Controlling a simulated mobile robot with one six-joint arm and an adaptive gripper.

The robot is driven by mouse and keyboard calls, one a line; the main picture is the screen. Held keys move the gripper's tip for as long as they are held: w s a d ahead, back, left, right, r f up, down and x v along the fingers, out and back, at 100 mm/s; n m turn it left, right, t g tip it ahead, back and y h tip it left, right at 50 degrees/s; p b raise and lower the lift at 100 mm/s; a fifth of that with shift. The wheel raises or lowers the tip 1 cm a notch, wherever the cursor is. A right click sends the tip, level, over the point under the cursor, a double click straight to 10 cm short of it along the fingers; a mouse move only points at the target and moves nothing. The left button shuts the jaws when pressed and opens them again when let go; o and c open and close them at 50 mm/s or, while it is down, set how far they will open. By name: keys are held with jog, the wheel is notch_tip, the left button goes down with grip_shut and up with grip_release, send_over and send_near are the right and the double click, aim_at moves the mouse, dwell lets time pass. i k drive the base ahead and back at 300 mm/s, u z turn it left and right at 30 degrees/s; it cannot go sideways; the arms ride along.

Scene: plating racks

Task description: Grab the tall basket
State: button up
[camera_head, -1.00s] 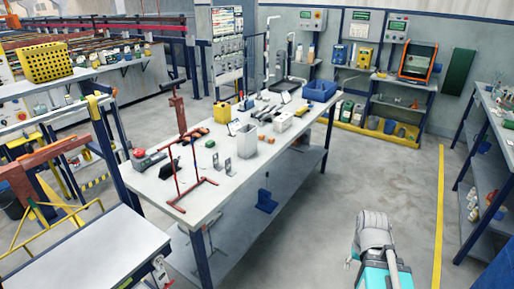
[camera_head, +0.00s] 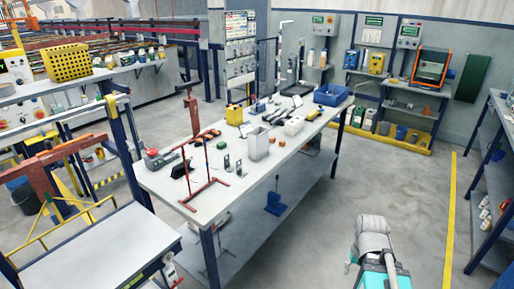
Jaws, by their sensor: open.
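A tall, open, light grey container (camera_head: 259,142) stands upright on the long work table (camera_head: 262,178), near its middle. A yellow perforated basket (camera_head: 68,61) stands on a shelf at the far upper left. I cannot tell for certain which of the two is the tall basket. Part of my own arm, grey and teal, shows at the lower right, over the floor and apart from the table. My gripper's fingers do not show.
A red rod frame (camera_head: 207,190) stands at the table's near left end. A blue bin (camera_head: 331,94) sits at its far end. Open floor (camera_head: 385,180) lies right of the table, up to a yellow line (camera_head: 449,215) and a shelf rack. A grey-topped bench (camera_head: 95,250) is at lower left.

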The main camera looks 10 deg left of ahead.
aim_at(258, 138)
jog(key=u, duration=0.05)
jog(key=i, duration=0.9)
jog(key=z, duration=0.05)
